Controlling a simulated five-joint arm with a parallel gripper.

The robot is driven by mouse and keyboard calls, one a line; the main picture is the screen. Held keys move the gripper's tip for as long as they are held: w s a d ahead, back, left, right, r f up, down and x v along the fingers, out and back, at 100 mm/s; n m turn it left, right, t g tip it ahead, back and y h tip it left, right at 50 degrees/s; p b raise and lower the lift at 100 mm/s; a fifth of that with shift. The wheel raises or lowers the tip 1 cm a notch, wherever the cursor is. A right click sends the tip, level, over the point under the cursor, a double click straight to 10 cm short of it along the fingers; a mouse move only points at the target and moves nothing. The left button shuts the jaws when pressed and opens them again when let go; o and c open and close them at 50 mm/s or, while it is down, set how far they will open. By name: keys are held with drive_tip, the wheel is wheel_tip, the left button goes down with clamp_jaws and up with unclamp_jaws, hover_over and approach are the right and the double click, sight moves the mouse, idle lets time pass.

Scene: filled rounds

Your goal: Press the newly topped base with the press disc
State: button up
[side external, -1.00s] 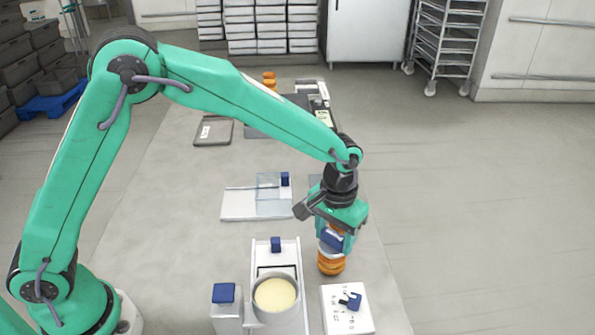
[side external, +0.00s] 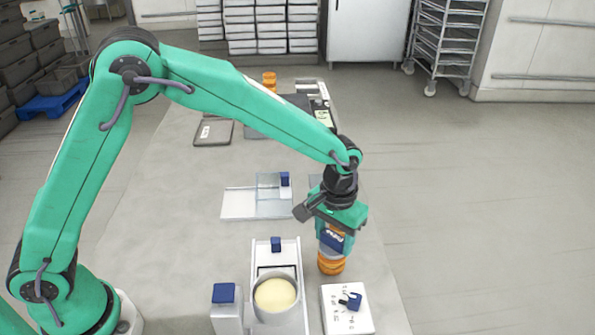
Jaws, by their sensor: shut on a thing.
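My gripper (side external: 334,238) points down at the right side of the table, shut on a blue block that looks like the handle of the press disc (side external: 331,250). The disc is a pale, partly hidden piece under the jaws. Just below it stands a stack of orange-brown round bases (side external: 331,265). The disc is at or very close to the top of the stack; I cannot tell whether they touch. The topping on the uppermost base is hidden by the disc and jaws.
A round pot of cream-coloured filling (side external: 275,294) stands in a white holder left of the stack. A white board (side external: 346,312) with a small blue piece lies in front. A clear-sided tray (side external: 256,204) lies further back. Another orange stack (side external: 269,80) stands at the far end.

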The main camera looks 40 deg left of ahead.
drive_tip(key=shift+f, duration=0.5)
idle(3.3)
drive_tip(key=shift+r, duration=0.1)
drive_tip(key=shift+r, duration=3.05)
drive_tip(key=shift+w, duration=0.1)
